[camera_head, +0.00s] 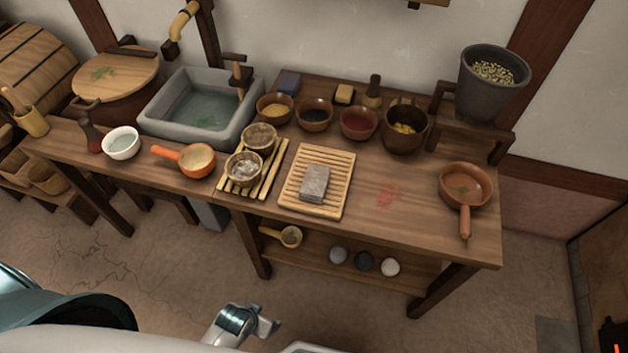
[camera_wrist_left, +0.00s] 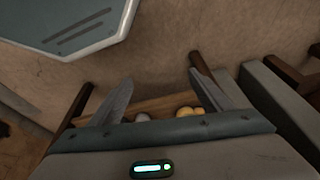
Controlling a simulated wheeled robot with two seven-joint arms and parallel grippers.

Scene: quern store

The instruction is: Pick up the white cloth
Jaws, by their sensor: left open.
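No plainly white cloth shows in either view. A folded pale grey piece (camera_head: 315,183), which may be a cloth or a stone block, lies on a slatted wooden board (camera_head: 334,205) in the middle of the table. My left gripper (camera_wrist_left: 162,88) is open and empty in the left wrist view, its two fingers spread apart. It is low, facing the area beneath the table, well away from the grey piece. A small part of my own arm shows at the bottom of the head view. My right gripper is not identifiable.
The wooden table (camera_head: 400,225) carries several bowls, a pan (camera_head: 466,187) at the right and a stone sink (camera_head: 203,105) at the left. Two small pots stand on a slatted rack (camera_head: 270,182) beside the board. A lower shelf (camera_head: 310,262) holds a ladle and round stones.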

